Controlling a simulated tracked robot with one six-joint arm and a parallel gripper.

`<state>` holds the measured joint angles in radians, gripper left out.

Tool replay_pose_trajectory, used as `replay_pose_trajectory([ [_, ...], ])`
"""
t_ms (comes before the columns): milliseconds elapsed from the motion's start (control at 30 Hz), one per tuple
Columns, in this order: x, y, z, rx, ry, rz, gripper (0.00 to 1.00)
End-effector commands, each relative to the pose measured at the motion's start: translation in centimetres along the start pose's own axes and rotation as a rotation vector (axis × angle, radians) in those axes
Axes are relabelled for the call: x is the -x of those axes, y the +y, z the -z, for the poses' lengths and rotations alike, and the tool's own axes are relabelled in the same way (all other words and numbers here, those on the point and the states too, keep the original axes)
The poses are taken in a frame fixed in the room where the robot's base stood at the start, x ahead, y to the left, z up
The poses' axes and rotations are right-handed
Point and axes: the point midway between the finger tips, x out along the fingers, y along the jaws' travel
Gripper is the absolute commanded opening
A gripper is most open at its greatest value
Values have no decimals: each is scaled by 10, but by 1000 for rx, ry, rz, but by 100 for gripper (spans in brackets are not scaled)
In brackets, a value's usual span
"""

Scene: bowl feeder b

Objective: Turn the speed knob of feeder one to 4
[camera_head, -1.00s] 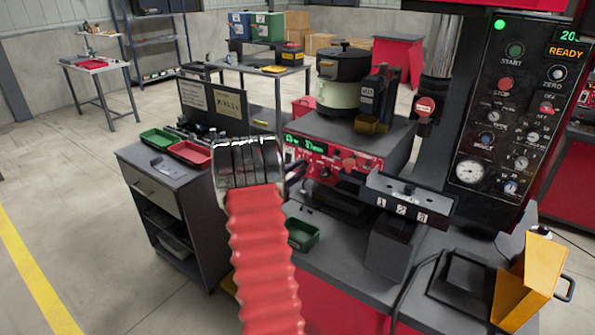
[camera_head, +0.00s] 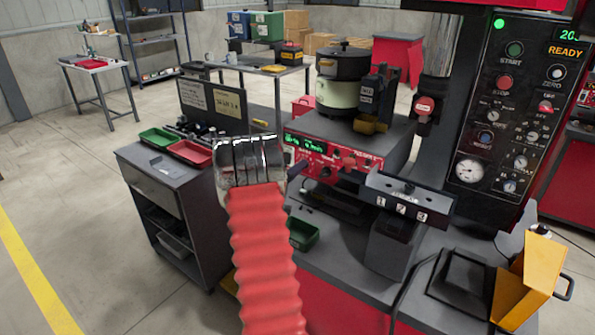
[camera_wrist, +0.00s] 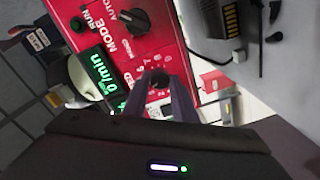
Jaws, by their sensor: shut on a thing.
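The feeder's red control panel (camera_head: 335,158) faces me below a dark bowl on a cream base (camera_head: 340,92). In the wrist view the red panel (camera_wrist: 105,50) shows sideways, with a lit green display (camera_wrist: 103,72) ending in "/min" and a black mode knob (camera_wrist: 133,20) near "AUTO". My gripper (camera_wrist: 162,86) has its two grey fingers closed on a small dark knob (camera_wrist: 159,76) below the mode knob in the picture. The fingers cover part of its scale, and I cannot read its setting. In the head view my arm hides the gripper's tips.
A numbered block (camera_head: 407,198) juts out right of the panel, and a black control column (camera_head: 510,110) stands farther right. A green tray (camera_head: 302,234) lies below the panel. A yellow hopper (camera_head: 535,280) stands at the front right.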

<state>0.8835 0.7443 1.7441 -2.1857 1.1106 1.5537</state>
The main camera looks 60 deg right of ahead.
Motion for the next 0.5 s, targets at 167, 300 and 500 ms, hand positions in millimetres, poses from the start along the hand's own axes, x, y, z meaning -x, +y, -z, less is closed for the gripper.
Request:
replay_pose_trajectory([
  [167,0,-4,-6,-18,-8,7,2],
  [300,0,-4,-6,-19,-8,8,2],
  [500,0,-5,-7,-18,-9,8,25],
])
